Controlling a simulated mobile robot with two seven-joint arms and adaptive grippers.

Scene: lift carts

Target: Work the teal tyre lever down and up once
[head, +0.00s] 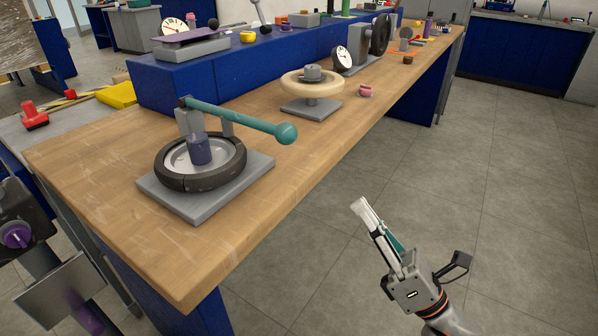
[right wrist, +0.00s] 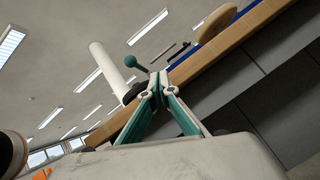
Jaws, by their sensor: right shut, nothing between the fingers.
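The teal tyre lever (head: 238,119) is a long bar with a ball end. It hinges on a grey post beside a black tyre (head: 201,162) on a grey base plate (head: 218,192) at the near end of the wooden bench. The bar slopes gently down to the right, its ball (head: 286,133) above the bench's front edge. My right gripper (head: 360,206) is shut and empty, over the floor to the right of the bench and apart from the lever. In the right wrist view, its fingertips (right wrist: 158,80) meet, with the teal ball (right wrist: 131,61) beyond them. My left gripper is not in view.
A cream wheel on a stand (head: 312,86) and a pink cup (head: 365,91) sit farther along the bench (head: 130,142). A blue raised shelf (head: 225,70) with gauges and small items runs behind. The floor (head: 480,200) right of the bench is clear.

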